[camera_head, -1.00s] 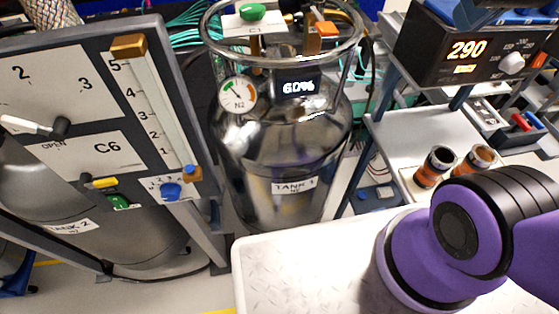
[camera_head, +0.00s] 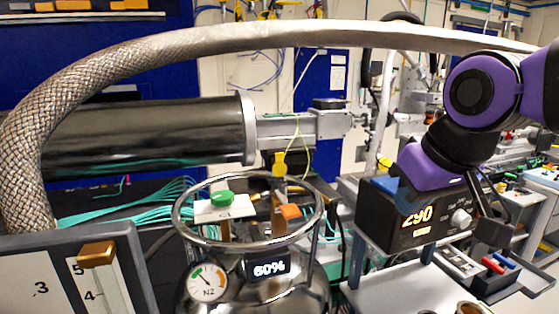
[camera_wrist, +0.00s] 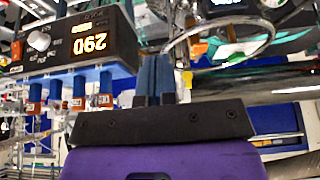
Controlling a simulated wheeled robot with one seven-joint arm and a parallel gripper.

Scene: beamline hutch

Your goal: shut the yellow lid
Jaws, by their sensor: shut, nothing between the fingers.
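My gripper (camera_wrist: 155,78) shows in the wrist view, with its dark blue fingers together and nothing between them. That view is upside down. My purple arm (camera_head: 480,95) is at the right of the head view, in front of the 290 display box; I cannot make out the fingertips there. I cannot tell a yellow lid for certain. A small yellow piece (camera_head: 279,165) hangs below the metal beam pipe, behind the tank ring, apart from my arm. It is too small to tell whether it is a lid.
The tank (camera_head: 240,295), with its ring (camera_head: 184,235) and 60% display, stands at centre. A braided hose (camera_head: 110,75) arches above. The display box (camera_head: 405,222) stands on a shelf (camera_head: 400,290) at right. A panel (camera_head: 120,235) is at lower left.

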